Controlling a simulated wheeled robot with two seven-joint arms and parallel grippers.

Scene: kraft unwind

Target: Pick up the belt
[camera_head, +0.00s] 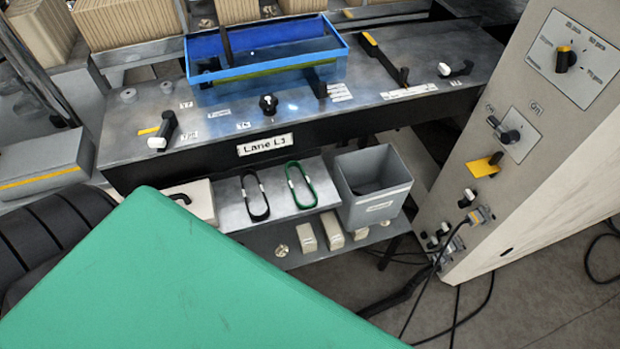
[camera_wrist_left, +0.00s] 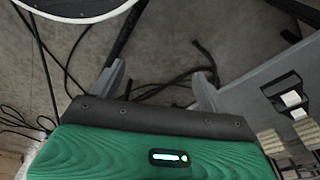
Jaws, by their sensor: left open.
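Two belts lie as long narrow loops on the metal shelf (camera_head: 228,203) under the bench in the head view. One is a black belt (camera_head: 245,196) with small white marks. The other is a green belt (camera_head: 291,184) just to its right, also with white marks. My left gripper (camera_wrist_left: 159,70) shows in the left wrist view with its two grey fingers wide apart and nothing between them. It points at bare floor and cables. Neither gripper shows in the head view, and my right gripper is in neither view.
A grey bin (camera_head: 372,190) stands right of the belts. Beige blocks (camera_head: 306,237) sit on the lower shelf. A blue tray (camera_head: 264,72) is on the bench above. A control cabinet (camera_head: 520,140) stands at right, with cables (camera_head: 458,300) on the floor. My green body part covers the lower left.

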